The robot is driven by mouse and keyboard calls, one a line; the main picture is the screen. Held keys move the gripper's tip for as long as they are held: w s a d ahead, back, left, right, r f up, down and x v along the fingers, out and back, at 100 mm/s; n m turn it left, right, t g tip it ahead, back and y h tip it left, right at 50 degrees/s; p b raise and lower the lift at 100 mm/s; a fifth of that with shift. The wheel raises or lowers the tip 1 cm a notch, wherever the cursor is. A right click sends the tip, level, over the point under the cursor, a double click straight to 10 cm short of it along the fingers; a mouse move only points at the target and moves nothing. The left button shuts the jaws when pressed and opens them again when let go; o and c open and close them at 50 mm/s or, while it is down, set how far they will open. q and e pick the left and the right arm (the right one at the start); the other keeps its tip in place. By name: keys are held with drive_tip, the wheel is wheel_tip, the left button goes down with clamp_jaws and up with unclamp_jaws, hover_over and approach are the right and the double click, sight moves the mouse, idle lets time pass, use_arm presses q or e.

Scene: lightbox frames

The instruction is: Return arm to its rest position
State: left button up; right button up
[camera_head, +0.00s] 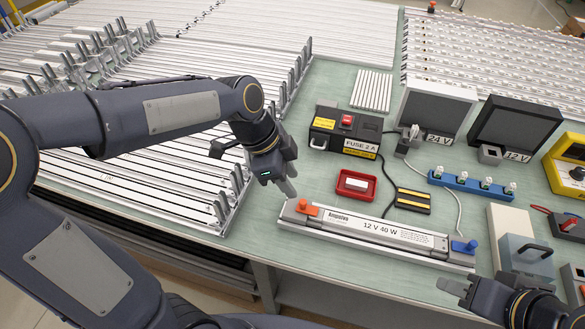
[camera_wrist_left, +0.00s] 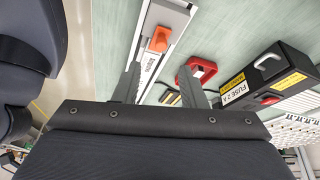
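My left arm reaches in from the left. Its gripper (camera_head: 286,182) hangs above the bench, near the left end of the long lamp bar. In the left wrist view the two fingers of this gripper (camera_wrist_left: 158,88) stand apart with nothing between them. The lamp bar (camera_head: 375,238), marked "12 V 40 W", lies on the bench with an orange clip (camera_head: 307,208) and a blue clip (camera_head: 464,246). My right gripper (camera_head: 454,287) shows only partly at the lower right, near the bench's front edge. Its finger opening cannot be made out.
A red tray (camera_head: 356,185), a fuse box (camera_head: 345,131), a blue socket strip (camera_head: 470,184) and two dark-fronted lamp boxes, 24 V (camera_head: 436,108) and 12 V (camera_head: 513,125), stand on the bench. Racks of light bars (camera_head: 140,185) fill the left. Green surface shows around the red tray.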

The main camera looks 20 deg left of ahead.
use_arm(q)
drive_tip(key=s+a+n+t, duration=0.2)
drive_tip(key=s+a+n, duration=0.2)
drive_tip(key=s+n, duration=0.3)
drive_tip(key=s+a+n+t, duration=0.2)
drive_tip(key=s+a+n, duration=0.2)
drive_tip(key=s+n, duration=0.4)
drive_tip(key=shift+s+a+r+n+t+y, duration=0.2)
drive_tip(key=shift+a+n+t+y, duration=0.1)
drive_tip(key=shift+n, duration=0.8)
